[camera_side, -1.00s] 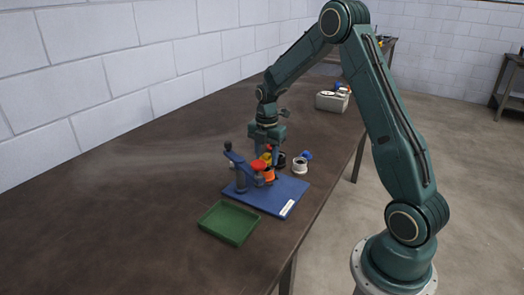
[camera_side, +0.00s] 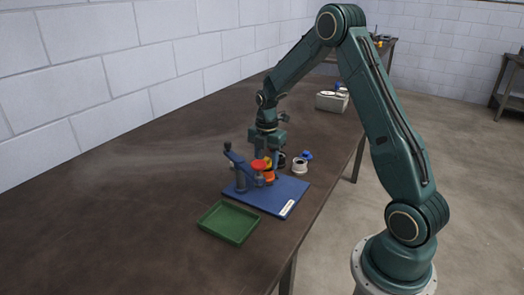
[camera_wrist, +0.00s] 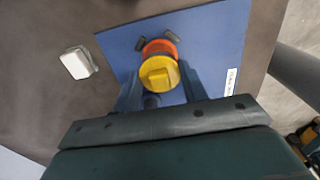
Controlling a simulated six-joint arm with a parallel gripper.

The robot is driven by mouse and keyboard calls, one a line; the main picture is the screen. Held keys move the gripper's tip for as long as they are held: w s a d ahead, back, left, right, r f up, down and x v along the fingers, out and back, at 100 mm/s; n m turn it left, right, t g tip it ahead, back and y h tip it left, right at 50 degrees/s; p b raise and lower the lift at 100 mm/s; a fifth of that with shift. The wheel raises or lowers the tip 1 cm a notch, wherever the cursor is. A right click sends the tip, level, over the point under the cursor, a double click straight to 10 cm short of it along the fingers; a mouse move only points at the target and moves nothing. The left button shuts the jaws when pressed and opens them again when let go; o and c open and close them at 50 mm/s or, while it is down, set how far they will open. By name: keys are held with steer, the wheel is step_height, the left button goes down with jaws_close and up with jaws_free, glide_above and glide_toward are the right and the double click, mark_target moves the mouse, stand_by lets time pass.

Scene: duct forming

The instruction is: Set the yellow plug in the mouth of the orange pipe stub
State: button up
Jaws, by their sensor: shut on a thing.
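The yellow plug (camera_wrist: 158,75) is between the fingers of my gripper (camera_wrist: 158,88) in the wrist view. The jaws are shut on it. The orange pipe stub (camera_wrist: 160,46) shows as a rim just beyond the plug, which covers most of its mouth. In the side view the orange stub (camera_side: 269,179) stands on the blue board, and my gripper (camera_side: 268,158) is right above it, pointing down. The plug is small and partly hidden there. I cannot tell whether it touches the stub or sits in the mouth.
A blue clamp (camera_side: 240,176) with a red pad (camera_side: 258,165) stands beside the stub on the blue board (camera_side: 272,203). A green tray (camera_side: 228,222) lies in front. A white ring-shaped part (camera_side: 300,165) is behind at right. The left tabletop is clear.

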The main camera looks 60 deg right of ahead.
stand_by(0.4)
steer(key=o, duration=1)
steer(key=shift+o, duration=0.2)
steer(key=shift+r, duration=0.15)
steer(key=shift+r, duration=3.4)
steer(key=shift+r, duration=0.1)
